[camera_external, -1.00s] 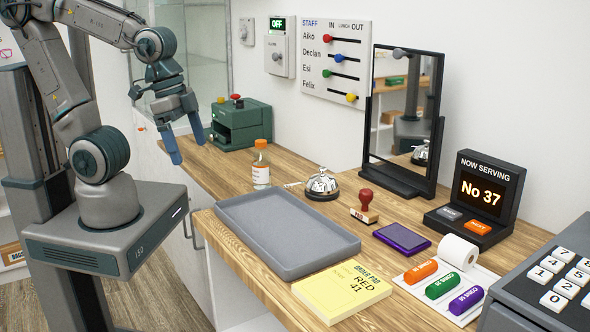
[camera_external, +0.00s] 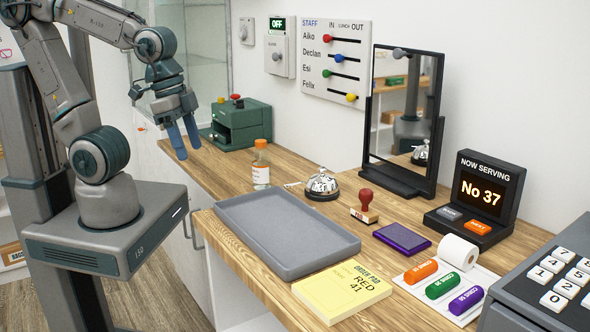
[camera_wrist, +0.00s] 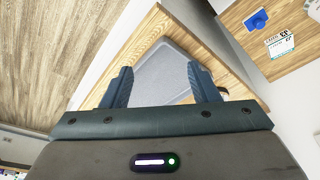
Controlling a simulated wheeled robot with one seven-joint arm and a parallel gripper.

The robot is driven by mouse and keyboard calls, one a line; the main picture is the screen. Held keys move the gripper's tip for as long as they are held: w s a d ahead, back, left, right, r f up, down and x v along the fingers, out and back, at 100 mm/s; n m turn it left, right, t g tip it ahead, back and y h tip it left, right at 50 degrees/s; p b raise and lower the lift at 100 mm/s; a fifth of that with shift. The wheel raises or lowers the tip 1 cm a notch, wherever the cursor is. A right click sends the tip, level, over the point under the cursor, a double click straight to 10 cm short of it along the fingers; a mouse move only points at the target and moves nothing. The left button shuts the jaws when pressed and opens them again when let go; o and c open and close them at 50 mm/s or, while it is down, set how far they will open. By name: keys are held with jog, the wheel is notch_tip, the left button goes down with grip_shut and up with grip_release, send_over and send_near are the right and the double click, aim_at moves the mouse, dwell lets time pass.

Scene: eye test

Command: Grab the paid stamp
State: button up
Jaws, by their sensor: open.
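The stamp (camera_external: 366,206) has a dark red knob handle on a wooden block and stands on the counter, right of the bell and behind the grey tray. A label on its block is too small to read. I cannot make the stamp out in the wrist view. My gripper (camera_external: 187,138) is open and empty, with blue fingers pointing down. It is far to the left of the stamp, in the air above the counter's left part. In the wrist view my gripper (camera_wrist: 160,88) shows its two fingers apart, with the tray (camera_wrist: 165,68) beyond them.
The grey tray (camera_external: 245,208), the bell (camera_external: 322,185) and an orange-capped bottle (camera_external: 261,168) lie between my gripper and the stamp. A purple ink pad (camera_external: 402,238) is right of the stamp. A mirror (camera_external: 398,182) stands behind it. A yellow order pad (camera_external: 342,290) lies in front.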

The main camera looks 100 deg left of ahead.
jog(key=w+r+m+p, duration=0.15)
jog(key=w+r, duration=0.35)
jog(key=w, duration=0.5)
jog(key=m+g+p, duration=0.2)
jog(key=m+g, duration=0.1)
jog(key=m, duration=0.4)
send_over(365, 204)
notch_tip(365, 204, down, 4)
jog(key=shift+w+a+f+m, duration=0.25)
jog(key=shift+w+a+f, duration=0.05)
jog(key=shift+a+f, duration=0.25)
notch_tip(365, 204, down, 8)
jog(key=shift+f+p, duration=0.1)
jog(key=shift+p, duration=0.5)
jog(key=shift+s+f+p, duration=0.15)
jog(key=shift+f+p, duration=0.3)
jog(key=shift+f, duration=0.9)
jog(key=shift+s+f+p, duration=0.15)
jog(key=shift+f+p, duration=0.3)
jog(key=shift+f, duration=0.85)
jog(key=c, duration=1.1)
